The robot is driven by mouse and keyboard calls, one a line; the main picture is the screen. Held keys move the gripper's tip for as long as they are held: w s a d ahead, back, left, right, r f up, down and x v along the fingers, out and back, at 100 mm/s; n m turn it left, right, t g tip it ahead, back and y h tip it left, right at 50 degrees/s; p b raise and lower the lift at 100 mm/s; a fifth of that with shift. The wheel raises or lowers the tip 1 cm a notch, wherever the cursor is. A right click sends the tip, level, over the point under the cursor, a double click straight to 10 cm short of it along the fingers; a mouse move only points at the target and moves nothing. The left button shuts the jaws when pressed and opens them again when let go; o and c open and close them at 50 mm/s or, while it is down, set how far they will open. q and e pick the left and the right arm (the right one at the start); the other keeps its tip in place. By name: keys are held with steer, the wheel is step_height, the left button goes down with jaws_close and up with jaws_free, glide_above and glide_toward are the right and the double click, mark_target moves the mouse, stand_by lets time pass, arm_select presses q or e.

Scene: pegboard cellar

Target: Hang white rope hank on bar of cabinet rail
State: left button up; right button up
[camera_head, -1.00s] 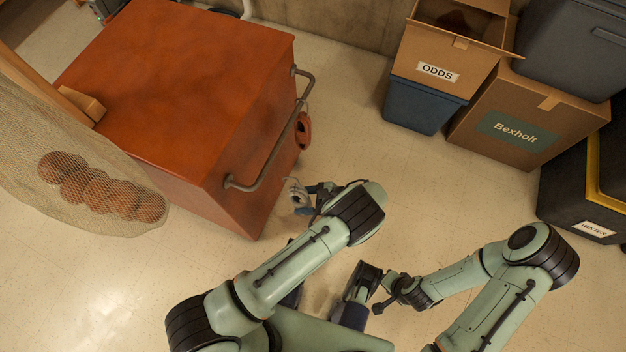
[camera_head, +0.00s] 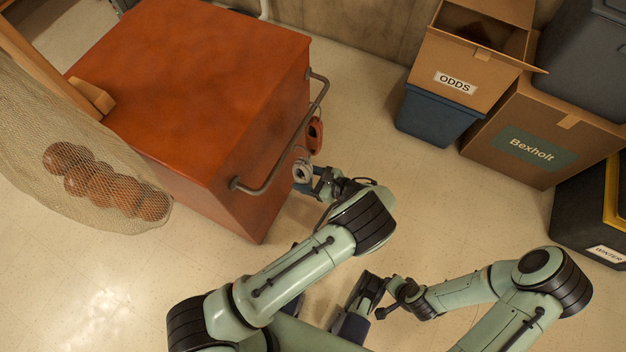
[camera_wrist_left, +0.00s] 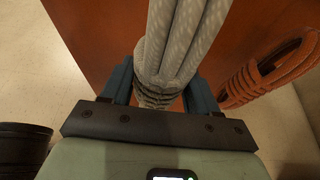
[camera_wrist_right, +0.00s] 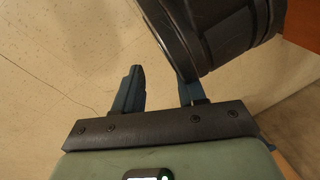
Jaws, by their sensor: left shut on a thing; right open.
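The white rope hank (camera_head: 302,171) is in my left gripper (camera_head: 318,183), beside the right side of the orange-red cabinet (camera_head: 200,80) and below the rail's level. In the left wrist view the hank (camera_wrist_left: 180,45) stands between the fingers (camera_wrist_left: 160,90), which are shut around its wrapped neck. The cabinet rail (camera_head: 292,142) is a grey bar fixed along the cabinet's right side. The hank appears apart from the bar. My right gripper (camera_head: 375,300) is low near the bottom of the head view. In the right wrist view the right gripper (camera_wrist_right: 160,90) is open and empty.
An orange-red rope hank (camera_head: 315,134) hangs by the far part of the rail; it also shows in the left wrist view (camera_wrist_left: 268,72). A net with brown balls (camera_head: 100,185) is at left. Boxes (camera_head: 525,130) stand at right. Floor between is clear.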

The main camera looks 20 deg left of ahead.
arm_select(q)
steer(key=shift+w+a+p, duration=0.15)
steer(key=shift+a+p, duration=0.15)
steer(key=shift+a, duration=1.8)
steer(key=shift+a+f, duration=0.1)
steer(key=shift+a, duration=0.05)
steer(key=shift+f+b, duration=1.2)
steer(key=shift+f, duration=0.65)
arm_select(e)
steer(key=shift+g, duration=0.6)
steer(key=shift+s+d+f, duration=0.15)
steer(key=shift+s+f, duration=0.55)
steer(key=shift+s, duration=0.15)
steer(key=shift+s+d+f, duration=0.1)
steer(key=shift+s+f, duration=0.55)
steer(key=shift+s, duration=0.15)
arm_select(q)
steer(key=o, duration=1.3)
steer(key=shift+o, duration=0.2)
steer(key=p+v, duration=0.1)
steer(key=v, duration=1.2)
steer(key=shift+d+p, duration=0.25)
steer(key=shift+p, duration=0.1)
arm_select(e)
steer(key=shift+t, duration=0.7)
steer(key=w+r, duration=0.2)
steer(key=w, duration=0.1)
steer(key=shift+w+a+r, duration=0.25)
steer(key=shift+w+r, duration=0.05)
steer(key=shift+r, duration=0.1)
